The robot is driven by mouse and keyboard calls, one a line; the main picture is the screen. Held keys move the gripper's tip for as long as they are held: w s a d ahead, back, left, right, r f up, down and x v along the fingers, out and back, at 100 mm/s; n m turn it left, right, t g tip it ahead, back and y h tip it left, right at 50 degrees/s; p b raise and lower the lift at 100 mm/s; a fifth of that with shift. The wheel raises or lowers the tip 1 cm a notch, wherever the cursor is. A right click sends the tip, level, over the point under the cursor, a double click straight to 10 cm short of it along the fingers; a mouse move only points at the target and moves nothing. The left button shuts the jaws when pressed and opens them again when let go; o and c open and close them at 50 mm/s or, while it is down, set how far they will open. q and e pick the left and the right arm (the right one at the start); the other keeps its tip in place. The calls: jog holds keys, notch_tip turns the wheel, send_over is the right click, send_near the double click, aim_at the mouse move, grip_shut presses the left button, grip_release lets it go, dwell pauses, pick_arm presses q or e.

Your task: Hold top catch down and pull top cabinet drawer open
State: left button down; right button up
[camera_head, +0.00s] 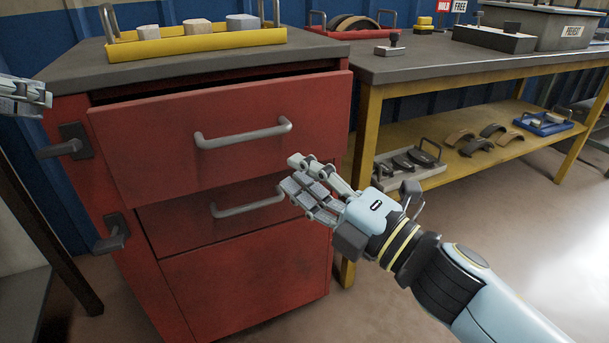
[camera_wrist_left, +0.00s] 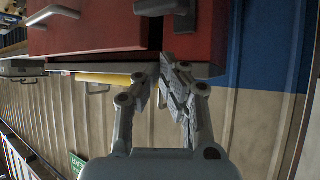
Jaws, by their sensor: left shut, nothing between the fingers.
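The red cabinet (camera_head: 240,262) has its top drawer (camera_head: 165,150) pulled out, with a dark gap above its front. The top drawer handle (camera_head: 243,133) is a grey bar. The top catch (camera_head: 65,142) is a dark lever on the cabinet's left side. My left gripper (camera_head: 42,96) is at the left edge, above and left of that catch and apart from it. In the left wrist view it (camera_wrist_left: 163,68) is shut and empty. My right gripper (camera_head: 290,172) is in front of the cabinet, below and right of the top handle, holding nothing visible; its finger gap is unclear.
A lower catch (camera_head: 112,234) and lower drawer handle (camera_head: 248,207) are below. A yellow tray (camera_head: 195,44) with blocks stands on the cabinet top. A yellow-legged workbench (camera_head: 470,62) stands to the right, with parts on its shelf. The floor at right is clear.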

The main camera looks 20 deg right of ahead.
pick_arm(q)
jog(key=shift+r, duration=2.15)
